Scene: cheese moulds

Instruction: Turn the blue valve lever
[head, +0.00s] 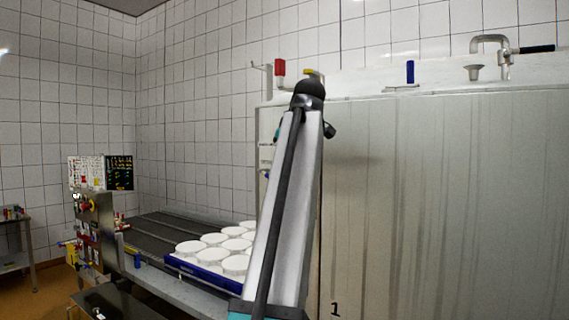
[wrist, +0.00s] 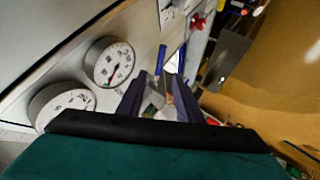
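In the wrist view a slim blue lever (wrist: 161,59) stands out near a grey panel, just beyond the fingertips. My gripper (wrist: 158,82) is open, its two dark fingers apart, with the lever's lower part showing in line with the gap. I see no contact between fingers and lever. In the head view my arm rises in front of the tank's left edge and hides the gripper. A blue upright handle (head: 410,72) stands on top of the tank; I cannot tell whether it is the same lever.
Two round gauges (wrist: 114,63) sit left of the fingers on the panel. A red knob (wrist: 197,22) is beyond. In the head view the large tank (head: 440,200) fills the right, with a red handle (head: 280,67) on top. White moulds (head: 235,264) fill a blue tray by the conveyor.

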